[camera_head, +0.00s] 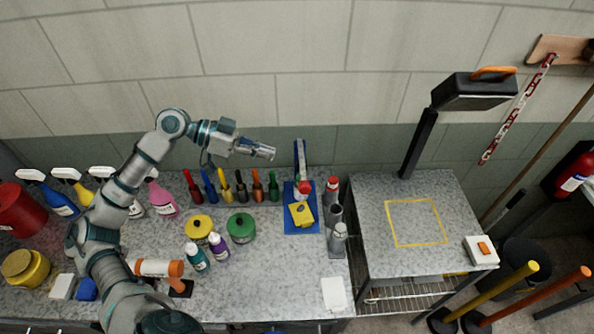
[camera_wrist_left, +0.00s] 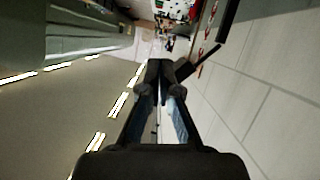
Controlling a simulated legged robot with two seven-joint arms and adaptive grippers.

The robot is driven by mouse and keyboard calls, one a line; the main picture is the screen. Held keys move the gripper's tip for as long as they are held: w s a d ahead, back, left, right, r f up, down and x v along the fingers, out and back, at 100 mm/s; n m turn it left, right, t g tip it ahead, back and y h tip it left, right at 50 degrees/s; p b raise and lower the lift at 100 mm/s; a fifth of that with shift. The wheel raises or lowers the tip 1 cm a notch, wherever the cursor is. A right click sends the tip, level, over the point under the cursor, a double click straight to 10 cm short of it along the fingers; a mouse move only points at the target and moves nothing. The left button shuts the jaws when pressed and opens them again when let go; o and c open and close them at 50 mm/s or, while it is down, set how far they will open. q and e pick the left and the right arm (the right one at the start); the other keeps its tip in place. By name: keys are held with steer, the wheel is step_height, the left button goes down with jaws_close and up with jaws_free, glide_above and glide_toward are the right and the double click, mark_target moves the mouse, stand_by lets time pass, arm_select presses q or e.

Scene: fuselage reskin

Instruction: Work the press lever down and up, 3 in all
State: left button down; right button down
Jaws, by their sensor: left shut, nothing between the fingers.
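What looks like the press stands on the speckled bench: a blue base plate (camera_head: 302,228) with an upright grey-blue bar (camera_head: 300,150) at its back, a red part low on the bar and a yellow block (camera_head: 301,211) on the plate. The bar looks like the lever, and it points up. My left gripper (camera_head: 270,153) is shut and empty, in the air left of the bar's top and apart from it. In the left wrist view its dark fingers (camera_wrist_left: 160,70) meet at the tips, with no press visible there. My right gripper is in neither view.
Several coloured-handled tools (camera_head: 240,190) stand in a row left of the press. Grey cylinders (camera_head: 337,235) stand close on its right. Yellow (camera_head: 199,227) and green (camera_head: 241,228) tins and small bottles sit in front. A side table (camera_head: 410,255) with a yellow-outlined square is mostly clear.

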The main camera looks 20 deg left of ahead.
arm_select(q)
steer(key=w+d+f+p, duration=0.1)
steer(key=d+f, duration=0.1)
steer(key=w+d+f+p, duration=0.1)
steer(key=d+f+p, duration=0.1)
steer(key=d, duration=0.1)
steer(key=w+d+f+p, duration=0.1)
steer(key=d+f, duration=0.1)
steer(key=d, duration=0.1)
steer(key=shift+f, duration=0.2)
steer(key=shift+s+f+p, duration=0.35)
steer(key=shift+f+p, duration=0.05)
steer(key=shift+f, duration=0.25)
steer(key=shift+a+f, duration=0.1)
steer(key=shift+a, duration=0.05)
steer(key=shift+w+a+f, duration=0.1)
steer(key=shift+a, duration=0.05)
